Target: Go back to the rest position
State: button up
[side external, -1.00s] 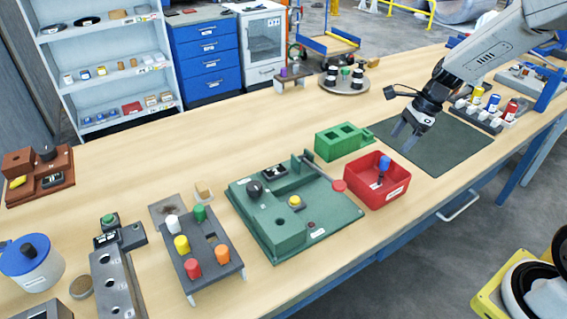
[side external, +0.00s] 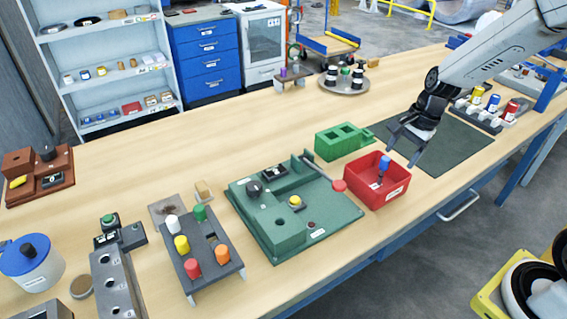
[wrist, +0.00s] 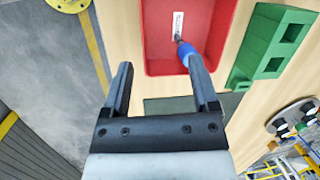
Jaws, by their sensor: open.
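My gripper (side external: 402,153) is open and empty in the side external view. It hangs above the dark mat (side external: 458,145), to the right of the red bin (side external: 392,191) and the green block with square holes (side external: 338,148). In the wrist view the two fingers of my gripper (wrist: 160,82) are spread apart with nothing between them. A blue-handled tool (side external: 384,165) stands in the red bin, and its blue end also shows in the wrist view (wrist: 185,50), near one fingertip. I cannot tell from that view how far apart they are in depth.
A green fixture (side external: 340,216) with a black knob lies left of the bin. A rack of coloured pegs (side external: 205,262) stands further left. A holder with colored bottles (side external: 478,116) is behind the mat at the right. A round tray of spools (side external: 345,86) stands at the back.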

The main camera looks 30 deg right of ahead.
jog(key=s+a+n+h, duration=0.1)
jog(key=s+a+n, duration=0.2)
jog(key=n, duration=0.5)
jog(key=s+a+n+t+h, duration=0.1)
jog(key=s+a+n, duration=0.3)
jog(key=s+n, duration=0.2)
jog(key=shift+s+a+f+n, duration=0.15)
jog(key=shift+a+f+n, duration=0.15)
jog(key=shift+n, duration=0.8)
